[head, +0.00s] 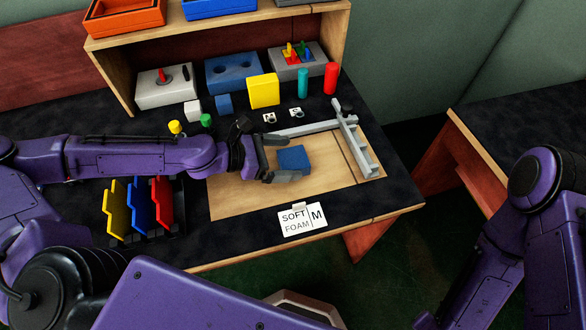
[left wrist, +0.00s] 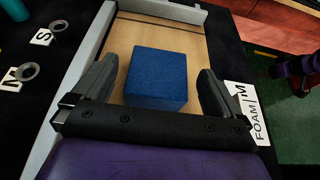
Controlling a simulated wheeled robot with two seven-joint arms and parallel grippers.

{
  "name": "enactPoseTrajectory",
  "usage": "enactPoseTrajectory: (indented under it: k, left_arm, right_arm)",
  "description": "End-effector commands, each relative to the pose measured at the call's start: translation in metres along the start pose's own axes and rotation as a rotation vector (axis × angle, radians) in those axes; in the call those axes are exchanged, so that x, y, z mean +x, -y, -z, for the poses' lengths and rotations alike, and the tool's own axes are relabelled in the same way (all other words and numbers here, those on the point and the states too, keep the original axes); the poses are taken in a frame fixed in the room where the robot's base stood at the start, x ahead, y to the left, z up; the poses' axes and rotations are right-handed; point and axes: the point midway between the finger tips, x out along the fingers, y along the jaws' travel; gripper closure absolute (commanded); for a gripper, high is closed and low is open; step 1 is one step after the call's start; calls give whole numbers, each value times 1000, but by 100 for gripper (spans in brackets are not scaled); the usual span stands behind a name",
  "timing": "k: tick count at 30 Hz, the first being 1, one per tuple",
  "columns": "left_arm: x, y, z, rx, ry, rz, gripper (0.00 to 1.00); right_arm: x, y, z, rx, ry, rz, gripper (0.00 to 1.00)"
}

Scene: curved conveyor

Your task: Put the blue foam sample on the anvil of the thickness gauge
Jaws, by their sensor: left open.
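The blue foam sample (head: 294,158) is a square block lying on a wooden board (head: 235,192). My left gripper (head: 279,159) is open at its left side. In the left wrist view the sample (left wrist: 157,78) sits between the two spread fingers (left wrist: 158,72), with a visible gap on each side. A grey metal frame (head: 352,140) with a dark knob stands along the board's back and right edges. I cannot tell for certain which part is the gauge's anvil. My right arm shows at the lower right, but its gripper is out of view.
A SOFT FOAM M card (head: 302,219) lies at the front edge. Yellow, blue and red panels (head: 138,206) stand in a rack on the left. A yellow block (head: 263,90), cylinders and grey fixtures (head: 167,88) are behind. Board between sample and frame is bare.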

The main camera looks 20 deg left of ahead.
Motion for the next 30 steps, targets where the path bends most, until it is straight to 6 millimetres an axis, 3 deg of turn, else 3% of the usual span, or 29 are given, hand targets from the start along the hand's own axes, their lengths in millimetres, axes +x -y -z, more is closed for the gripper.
enactPoseTrajectory:
  k: [1, 3, 11, 12, 16, 17, 20, 21, 30]
  left_arm:
    - [13, 2, 11, 2, -2, 4, 0]
    - [21, 1, 7, 1, -3, 2, 0]
    - [26, 0, 1, -1, 0, -2, 0]
    - [26, 0, 2, -1, 0, -2, 3]
    - [26, 0, 2, -1, 0, -2, 46]
    - [26, 0, 2, -1, 0, -2, 50]
    - [26, 0, 2, -1, 0, -2, 51]
    - [26, 0, 2, -1, 0, -2, 55]
    - [23, 0, -4, 1, 1, -2, 56]
  right_arm:
    - [15, 1, -6, 0, 0, 0, 46]
    - [17, 2, -7, 0, 0, 0, 46]
    - [16, 2, -6, 0, 0, 0, 46]
    - [16, 2, -7, 0, 0, 0, 46]
    - [16, 2, -7, 0, 0, 0, 46]
    - [16, 2, -7, 0, 0, 0, 46]
    - [16, 2, -7, 0, 0, 0, 46]
    - [16, 2, -7, 0, 0, 0, 46]
    - [12, 1, -5, 0, 0, 0, 46]
